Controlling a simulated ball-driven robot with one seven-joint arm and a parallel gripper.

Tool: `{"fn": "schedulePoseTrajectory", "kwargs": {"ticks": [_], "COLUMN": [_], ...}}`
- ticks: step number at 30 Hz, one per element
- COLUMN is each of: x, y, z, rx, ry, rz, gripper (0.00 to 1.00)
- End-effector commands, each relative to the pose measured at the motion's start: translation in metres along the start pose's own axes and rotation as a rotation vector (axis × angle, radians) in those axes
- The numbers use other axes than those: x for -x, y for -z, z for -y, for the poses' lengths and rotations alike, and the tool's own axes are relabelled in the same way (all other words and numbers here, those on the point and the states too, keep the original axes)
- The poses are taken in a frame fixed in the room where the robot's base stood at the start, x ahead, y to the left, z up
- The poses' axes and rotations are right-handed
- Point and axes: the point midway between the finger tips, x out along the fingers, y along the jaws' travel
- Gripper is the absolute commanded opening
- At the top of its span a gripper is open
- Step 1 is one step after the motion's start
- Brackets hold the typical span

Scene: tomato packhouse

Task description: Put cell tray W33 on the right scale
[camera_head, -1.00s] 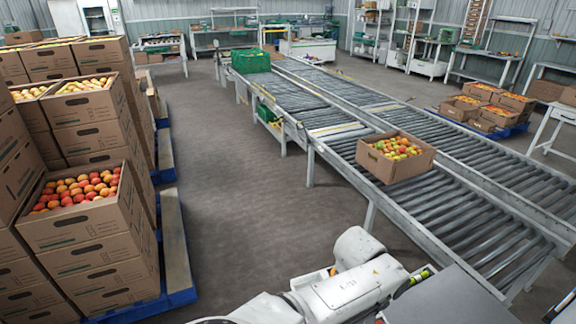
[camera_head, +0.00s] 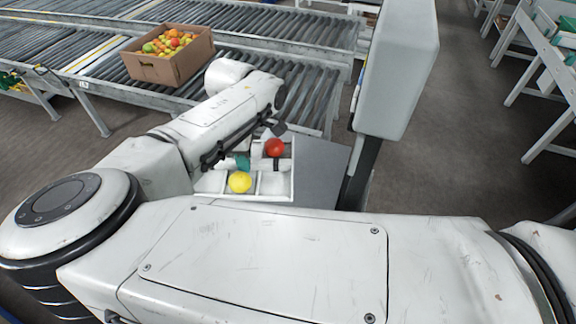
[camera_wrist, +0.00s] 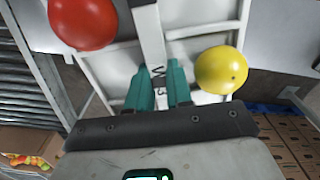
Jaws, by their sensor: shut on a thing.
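The white cell tray (camera_head: 245,198) is divided into cells and holds a red tomato (camera_head: 274,147) and a yellow tomato (camera_head: 239,182). My gripper (camera_wrist: 157,82) has teal fingers shut on the tray's central white bar (camera_wrist: 150,32). The bar carries lettering that starts with W3; the rest is partly hidden between the fingers. In the wrist view the red tomato (camera_wrist: 83,22) is at the upper left and the yellow one (camera_wrist: 221,70) is right of the fingers. I cannot make out the right scale in these frames.
A roller conveyor (camera_head: 245,22) runs across the back, with a cardboard box (camera_head: 170,58) of mixed tomatoes on it. A grey flat surface (camera_head: 322,165) lies right of the tray. White-legged tables (camera_head: 548,70) stand at the right. Open floor (camera_head: 455,160) lies between.

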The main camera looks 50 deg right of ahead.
Motion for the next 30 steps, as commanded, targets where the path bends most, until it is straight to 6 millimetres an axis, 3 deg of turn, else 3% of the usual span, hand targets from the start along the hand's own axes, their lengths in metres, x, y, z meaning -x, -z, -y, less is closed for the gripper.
{"fn": "schedulePoseTrajectory", "kwargs": {"ticks": [1,17,30], "x": [-0.013,-0.034,-0.050], "y": [-0.001,-0.025,-0.061], "z": [-0.005,-0.043,-0.064], "rx": [0.043,0.531,0.908], "ry": [-0.004,-0.007,-0.006], "rz": [-0.003,0.003,0.012], "gripper": [0.00,0.00,0.00]}}
